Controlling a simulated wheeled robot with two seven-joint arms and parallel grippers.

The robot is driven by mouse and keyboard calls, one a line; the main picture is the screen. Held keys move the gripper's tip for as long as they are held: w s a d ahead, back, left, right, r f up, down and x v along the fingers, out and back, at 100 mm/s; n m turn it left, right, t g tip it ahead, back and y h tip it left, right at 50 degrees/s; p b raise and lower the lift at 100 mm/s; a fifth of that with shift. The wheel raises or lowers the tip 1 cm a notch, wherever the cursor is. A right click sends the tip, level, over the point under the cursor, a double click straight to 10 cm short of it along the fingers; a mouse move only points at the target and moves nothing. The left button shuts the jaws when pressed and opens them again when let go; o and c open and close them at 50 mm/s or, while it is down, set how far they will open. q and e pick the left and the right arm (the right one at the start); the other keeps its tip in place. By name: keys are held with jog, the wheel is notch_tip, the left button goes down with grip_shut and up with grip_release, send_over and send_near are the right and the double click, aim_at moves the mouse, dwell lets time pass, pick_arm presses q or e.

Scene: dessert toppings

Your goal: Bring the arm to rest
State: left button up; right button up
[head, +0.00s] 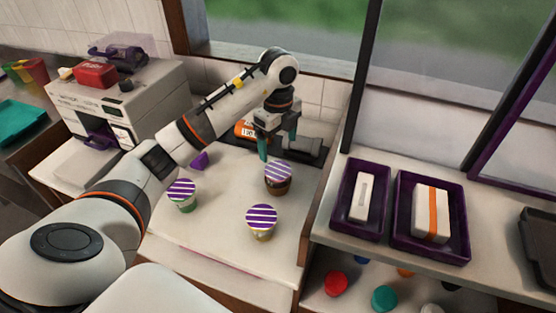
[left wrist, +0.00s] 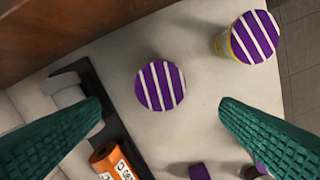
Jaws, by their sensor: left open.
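My left arm reaches in from the left, and my left gripper (head: 277,152) is open with teal fingers pointing down. It hangs above and just behind a brown cup (head: 278,180) with a purple-and-white striped lid. In the left wrist view the open fingers (left wrist: 160,108) have nothing between them, and a striped lid (left wrist: 160,85) lies below. A second striped-lid cup (head: 262,223) stands in front, and a green striped-lid cup (head: 182,196) stands to the left. My right gripper is not in view.
An orange container (head: 245,130) lies by the back wall near a dark fixture. A purple object (head: 199,160) is on the counter. A white machine (head: 125,100) stands at the left. Purple trays (head: 343,226) with boxes sit on the right shelf.

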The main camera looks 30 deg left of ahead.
pick_arm(q)
notch_tip(320, 180, up, 2)
jog(key=shift+r, duration=0.1)
dwell(0.5)
